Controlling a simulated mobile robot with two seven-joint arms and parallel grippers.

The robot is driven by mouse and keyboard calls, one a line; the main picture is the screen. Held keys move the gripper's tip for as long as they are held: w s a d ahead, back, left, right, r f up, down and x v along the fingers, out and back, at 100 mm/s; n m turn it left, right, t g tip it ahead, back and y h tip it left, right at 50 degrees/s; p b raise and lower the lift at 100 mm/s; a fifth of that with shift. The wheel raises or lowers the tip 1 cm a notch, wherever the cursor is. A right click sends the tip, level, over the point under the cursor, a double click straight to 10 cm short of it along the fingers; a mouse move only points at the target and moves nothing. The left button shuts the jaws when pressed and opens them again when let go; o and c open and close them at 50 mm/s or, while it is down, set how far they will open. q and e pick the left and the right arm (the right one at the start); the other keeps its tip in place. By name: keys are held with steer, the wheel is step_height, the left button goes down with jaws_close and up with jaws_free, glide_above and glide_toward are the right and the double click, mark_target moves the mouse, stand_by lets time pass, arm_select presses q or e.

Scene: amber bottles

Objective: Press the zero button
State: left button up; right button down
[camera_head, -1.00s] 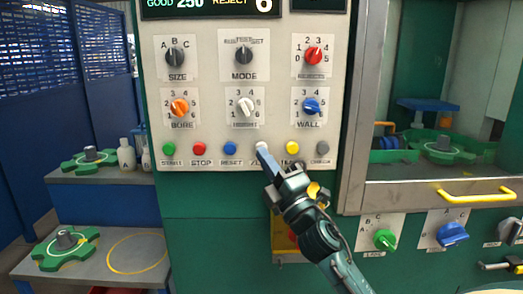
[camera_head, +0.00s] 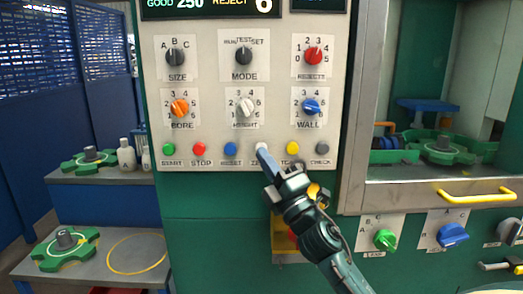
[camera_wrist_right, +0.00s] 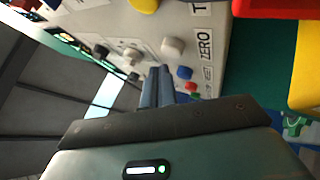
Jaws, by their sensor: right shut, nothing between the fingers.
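The zero button (camera_head: 261,146) is a small white round button in the lower row of the cream control panel. In the right wrist view the white button (camera_wrist_right: 173,45) sits beside the label "ZERO". My right gripper (camera_head: 262,151) is shut and empty, its blue-grey fingertips just below the button and overlapping its lower edge in the head view. In the wrist view the fingertips (camera_wrist_right: 159,71) lie close to the button with a small gap showing in the picture; I cannot tell whether they touch it. My left gripper is not in view.
A blue reset button (camera_head: 230,148) is left of the zero button and a yellow button (camera_head: 292,148) right of it. Several knobs, including a white height knob (camera_head: 245,106), stick out above. A yellow box (camera_head: 287,246) hangs below the panel, partly behind my arm.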

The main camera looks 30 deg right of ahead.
stand_by(0.7)
steer(key=shift+w+d, duration=0.25)
steer(key=shift+w, duration=0.15)
stand_by(0.4)
steer(key=shift+w+d, duration=0.2)
steer(key=shift+w, duration=0.15)
stand_by(0.5)
steer(key=shift+s, duration=0.1)
steer(key=shift+s+a, duration=0.4)
steer(key=shift+s, duration=0.25)
